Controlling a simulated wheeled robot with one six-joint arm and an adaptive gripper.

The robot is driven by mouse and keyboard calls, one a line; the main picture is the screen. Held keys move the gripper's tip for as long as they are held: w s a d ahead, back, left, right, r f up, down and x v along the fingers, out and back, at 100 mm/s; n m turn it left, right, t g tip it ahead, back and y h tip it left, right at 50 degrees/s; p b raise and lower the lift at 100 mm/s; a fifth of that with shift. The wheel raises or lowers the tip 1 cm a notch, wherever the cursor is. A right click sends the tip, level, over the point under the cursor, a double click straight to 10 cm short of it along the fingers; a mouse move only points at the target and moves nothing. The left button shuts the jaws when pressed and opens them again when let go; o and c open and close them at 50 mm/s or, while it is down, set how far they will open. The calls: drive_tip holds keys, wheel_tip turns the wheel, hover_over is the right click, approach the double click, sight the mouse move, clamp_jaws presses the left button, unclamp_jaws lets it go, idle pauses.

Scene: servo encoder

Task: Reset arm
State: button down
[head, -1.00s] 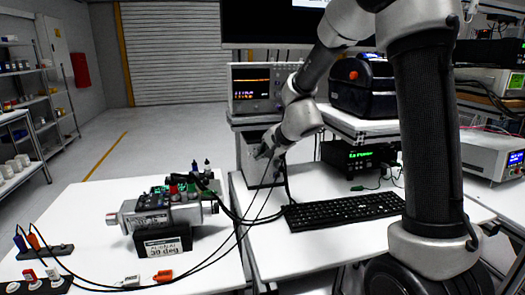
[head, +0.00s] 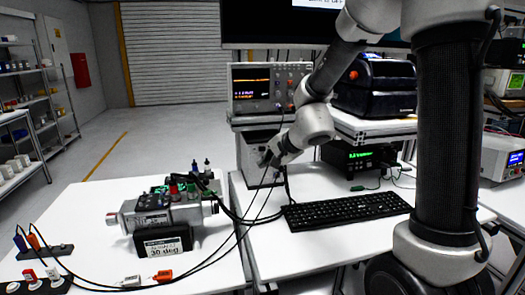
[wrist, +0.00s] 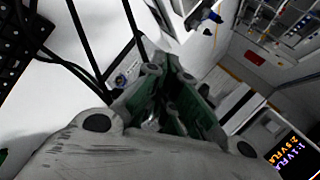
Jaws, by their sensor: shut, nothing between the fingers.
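My gripper (head: 268,160) is shut and empty at the end of my raised arm, in front of the oscilloscope stand and above the white bench, partly dark against the cables. In the wrist view the green-lined fingers (wrist: 165,95) come together with nothing between them. The servo encoder (head: 165,210) sits on the left white table, well to the left of my gripper. It is a silver cylinder with a green board on top, on a black block whose label reads "30 deg". Black cables run from it to the right.
An oscilloscope (head: 268,87) stands behind my gripper. A black keyboard (head: 345,210) lies on the bench to the right. Black cables (head: 240,240) hang close below my gripper. White and orange connectors (head: 160,276) and switches (head: 30,277) lie at the table's front.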

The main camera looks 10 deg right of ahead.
drive_tip(key=s+n+g+y, duration=0.2)
drive_tip(key=s+n+g, duration=0.35)
drive_tip(key=s, duration=0.75)
drive_tip(key=s+d+r+n+h, duration=0.2)
drive_tip(key=s+d+r+h, duration=0.1)
drive_tip(key=s+d, duration=0.5)
drive_tip(key=s+d+r+n+h, duration=0.2)
drive_tip(key=s+d+r, duration=0.4)
drive_tip(key=s, duration=0.3)
drive_tip(key=shift+s+d+n+t+h, duration=0.35)
drive_tip(key=shift+d+n+t+h, duration=0.1)
drive_tip(key=shift+d+n, duration=0.4)
